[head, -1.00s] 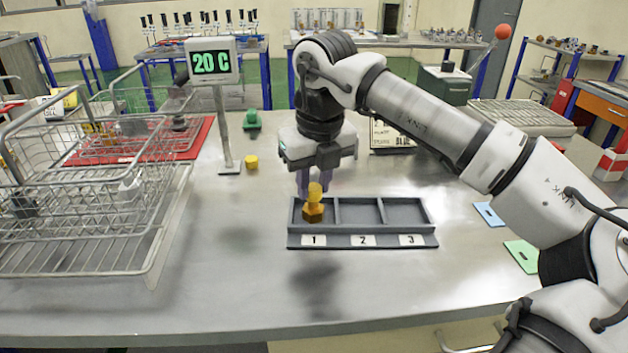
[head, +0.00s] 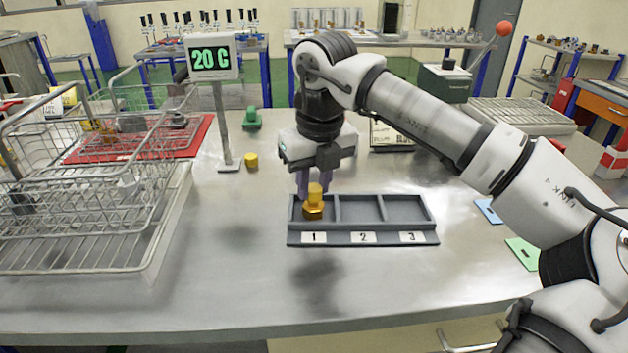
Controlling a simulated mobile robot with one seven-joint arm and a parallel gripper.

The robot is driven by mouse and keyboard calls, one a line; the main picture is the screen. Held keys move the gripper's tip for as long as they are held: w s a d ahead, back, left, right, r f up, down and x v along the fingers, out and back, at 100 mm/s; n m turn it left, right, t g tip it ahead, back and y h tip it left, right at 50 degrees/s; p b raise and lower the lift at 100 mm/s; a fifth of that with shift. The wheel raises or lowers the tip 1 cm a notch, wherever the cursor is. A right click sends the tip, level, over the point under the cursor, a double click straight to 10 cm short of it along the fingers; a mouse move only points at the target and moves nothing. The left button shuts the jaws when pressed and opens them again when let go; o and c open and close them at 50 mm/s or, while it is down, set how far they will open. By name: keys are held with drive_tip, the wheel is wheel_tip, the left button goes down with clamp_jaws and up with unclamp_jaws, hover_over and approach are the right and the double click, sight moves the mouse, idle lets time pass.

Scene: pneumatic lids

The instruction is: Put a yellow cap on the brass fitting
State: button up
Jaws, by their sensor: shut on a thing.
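The brass fitting (head: 313,211) is in compartment 1, at the left of the grey tray (head: 362,239). A yellow cap (head: 315,191) is directly above it, and the two look in line and touching. How far the cap is seated cannot be told. My gripper (head: 315,184) points down over compartment 1, its purple fingers beside and behind the cap, shut on it. A second yellow cap (head: 251,162) stands on the table to the left, near the display post.
Compartments 2 and 3 are empty. Wire baskets (head: 75,220) fill the left of the table. Blue (head: 489,211) and green (head: 523,253) cards lie at right. The front table is clear.

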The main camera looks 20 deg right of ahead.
drive_tip(key=shift+f+b, duration=0.5)
drive_tip(key=shift+f, duration=0.2)
drive_tip(key=shift+r, duration=0.1)
drive_tip(key=o, duration=1.5)
drive_tip(key=shift+r+p, duration=2.5)
drive_tip(key=shift+r, duration=1.05)
drive_tip(key=shift+f, duration=0.15)
